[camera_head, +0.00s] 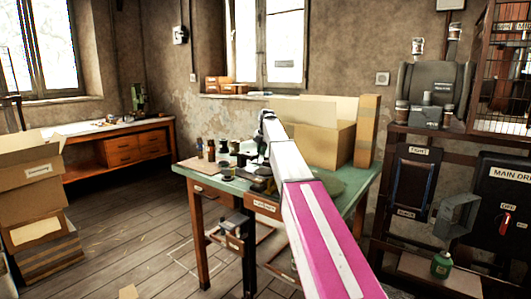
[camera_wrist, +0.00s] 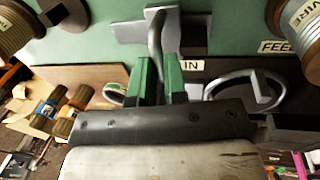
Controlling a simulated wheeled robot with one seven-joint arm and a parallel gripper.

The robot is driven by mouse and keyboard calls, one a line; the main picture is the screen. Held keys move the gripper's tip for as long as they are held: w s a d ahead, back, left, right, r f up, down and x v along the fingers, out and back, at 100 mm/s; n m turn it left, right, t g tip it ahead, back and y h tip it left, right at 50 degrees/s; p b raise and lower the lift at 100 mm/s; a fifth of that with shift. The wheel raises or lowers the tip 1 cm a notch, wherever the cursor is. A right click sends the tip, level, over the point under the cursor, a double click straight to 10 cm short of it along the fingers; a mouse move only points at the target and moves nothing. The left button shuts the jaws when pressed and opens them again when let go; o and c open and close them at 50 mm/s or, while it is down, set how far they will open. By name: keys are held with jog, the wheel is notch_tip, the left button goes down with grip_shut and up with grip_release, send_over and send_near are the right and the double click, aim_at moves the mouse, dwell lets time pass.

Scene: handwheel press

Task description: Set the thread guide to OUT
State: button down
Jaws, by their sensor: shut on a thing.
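The thread guide appears to be the grey bent metal lever (camera_wrist: 155,32) on a green panel (camera_wrist: 225,25), in front of a grey crosspiece. My gripper (camera_wrist: 158,80), with green fingers, is shut on its lower part. An IN label (camera_wrist: 191,64) is just right of the fingers. No OUT label is readable. In the head view my arm reaches over the green-topped workbench (camera_head: 196,178), and its far end hides the guide.
In the wrist view, a spool (camera_wrist: 300,22) is at the upper right beside a FEED label (camera_wrist: 275,47), with a grey ring-shaped part (camera_wrist: 250,88) below. Another spool (camera_wrist: 18,30) is at the upper left. A cardboard box (camera_head: 325,143) stands on the bench.

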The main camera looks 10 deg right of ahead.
jog(key=w+a, duration=0.4)
jog(key=shift+r, duration=0.1)
jog(key=shift+w, duration=0.1)
jog(key=c, duration=1.2)
grip_release()
jog(key=shift+a, duration=0.1)
jog(key=shift+o, duration=0.2)
notch_tip(320, 180, up, 10)
jog(key=s+d, duration=0.1)
jog(key=shift+s+d+r, duration=0.25)
jog(key=shift+d, duration=0.05)
